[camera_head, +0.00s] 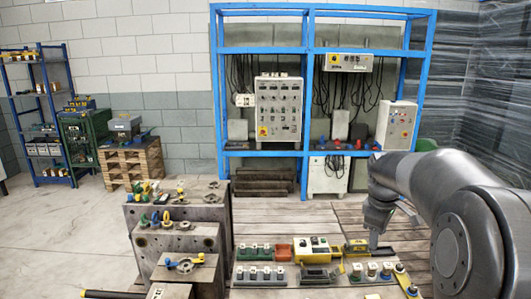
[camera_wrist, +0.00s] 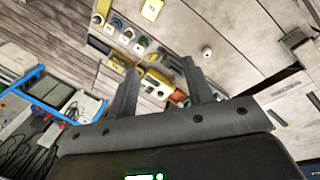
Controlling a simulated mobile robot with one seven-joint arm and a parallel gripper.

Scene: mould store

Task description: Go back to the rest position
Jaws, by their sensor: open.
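My gripper (camera_head: 374,240) points down at the right of the body camera view, above the far right part of the bench, close to a yellow and dark block (camera_head: 356,247). In the wrist view my gripper's two fingers (camera_wrist: 160,80) stand well apart with no object held between them. Whether a fingertip touches anything below cannot be told from the body camera view. My arm comes in from the right edge and covers part of the bench.
On the bench (camera_head: 300,291) are a yellow box (camera_head: 310,250), a red-orange block (camera_head: 283,252) and several small connectors. Steel mould blocks (camera_head: 178,240) stand at left. A blue rack (camera_head: 306,100) with control boxes stands behind.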

